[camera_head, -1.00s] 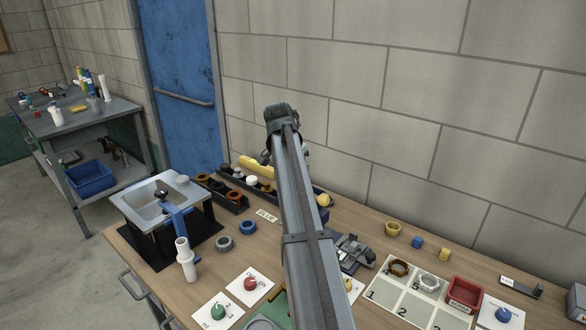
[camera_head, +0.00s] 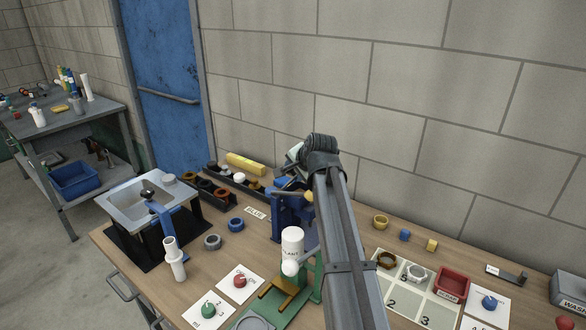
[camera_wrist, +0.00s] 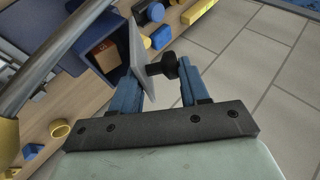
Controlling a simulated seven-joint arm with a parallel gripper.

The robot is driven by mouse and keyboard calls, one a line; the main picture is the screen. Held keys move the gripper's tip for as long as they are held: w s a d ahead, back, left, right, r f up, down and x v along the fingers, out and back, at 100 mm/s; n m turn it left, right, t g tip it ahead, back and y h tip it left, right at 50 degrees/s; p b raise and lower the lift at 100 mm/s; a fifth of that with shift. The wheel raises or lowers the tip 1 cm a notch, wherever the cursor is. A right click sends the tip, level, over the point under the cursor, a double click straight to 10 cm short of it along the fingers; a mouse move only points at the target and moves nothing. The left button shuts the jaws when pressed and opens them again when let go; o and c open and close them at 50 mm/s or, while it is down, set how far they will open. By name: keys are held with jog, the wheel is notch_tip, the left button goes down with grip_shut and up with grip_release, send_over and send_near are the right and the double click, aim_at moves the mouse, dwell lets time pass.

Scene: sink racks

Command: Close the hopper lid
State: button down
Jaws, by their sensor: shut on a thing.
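The hopper is a blue housing (camera_head: 283,222) on the bench, partly hidden by my arm. In the wrist view its blue opening (camera_wrist: 72,52) shows with an orange-brown block inside. The lid is a thin grey plate (camera_wrist: 138,50) with a black knob (camera_wrist: 168,67), and it stands tilted up beside the opening, so the hopper is open. My gripper (camera_wrist: 158,82) is shut on the lid, its blue fingers on either side of the plate and knob. In the head view the fingers are mostly hidden behind the wrist.
A white canister (camera_head: 292,243) on a green stand is in front of the hopper. A dark bin row (camera_head: 207,188) and a yellow bar (camera_head: 246,163) lie to the left. A numbered tray (camera_head: 405,300) and a red box (camera_head: 453,285) are on the right. The wall is close behind.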

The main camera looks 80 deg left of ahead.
jog(key=shift+w+d+f+g+y, duration=0.1)
jog(key=shift+w+d+g+y, duration=0.1)
jog(key=shift+g+y, duration=0.1)
dwell(0.6)
jog(key=c, duration=0.7)
grip_release()
jog(key=v, duration=1.3)
jog(key=shift+d, duration=0.3)
jog(key=shift+w, duration=0.1)
